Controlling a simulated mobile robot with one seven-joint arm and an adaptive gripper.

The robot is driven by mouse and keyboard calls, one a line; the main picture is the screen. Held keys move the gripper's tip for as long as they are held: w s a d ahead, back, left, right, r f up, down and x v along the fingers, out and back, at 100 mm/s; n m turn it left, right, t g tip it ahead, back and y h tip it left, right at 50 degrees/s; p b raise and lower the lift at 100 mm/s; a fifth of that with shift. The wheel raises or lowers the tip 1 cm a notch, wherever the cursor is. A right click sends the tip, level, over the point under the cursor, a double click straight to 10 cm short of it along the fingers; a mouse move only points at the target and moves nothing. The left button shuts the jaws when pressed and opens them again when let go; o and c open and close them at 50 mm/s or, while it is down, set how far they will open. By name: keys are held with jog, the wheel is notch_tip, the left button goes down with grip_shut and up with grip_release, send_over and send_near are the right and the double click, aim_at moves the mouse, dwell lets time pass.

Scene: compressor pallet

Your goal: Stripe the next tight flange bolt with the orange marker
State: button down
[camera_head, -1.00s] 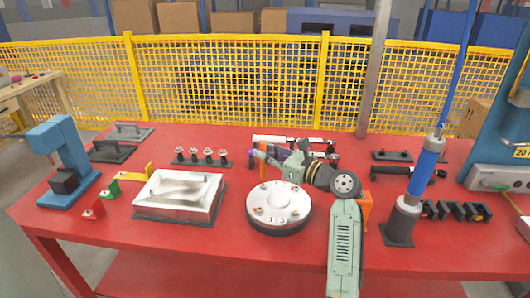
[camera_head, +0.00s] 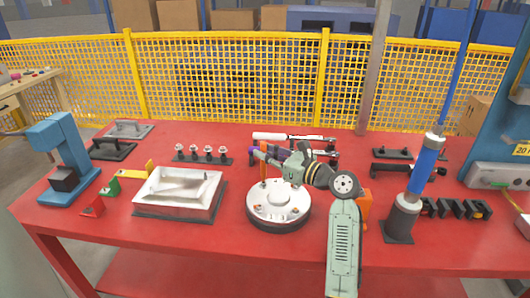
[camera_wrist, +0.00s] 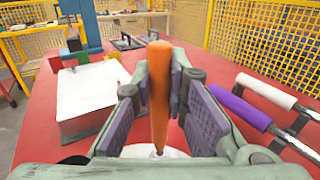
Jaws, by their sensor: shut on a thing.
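The white round flange (camera_head: 279,208) sits on a dark base in the middle of the red table. Small bolts and printed numbers show on its top, but they are too small to judge for tightness or stripes. My gripper (camera_head: 266,153) is above the flange's back left edge. It is shut on the orange marker (camera_head: 263,167), which stands about upright and points down. In the wrist view the marker (camera_wrist: 159,95) sits between the finger pads, with its lower end over the white flange (camera_wrist: 150,151). Whether its tip touches cannot be told.
A white tray-like block (camera_head: 180,188) lies left of the flange. A blue press (camera_head: 62,160) stands far left. A blue and grey cylinder (camera_head: 415,190) stands at right. A rack of bolts (camera_head: 203,155) and a purple-handled tool (camera_wrist: 243,108) lie behind.

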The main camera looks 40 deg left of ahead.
aim_at(265, 143)
jog(key=shift+r, duration=2.5)
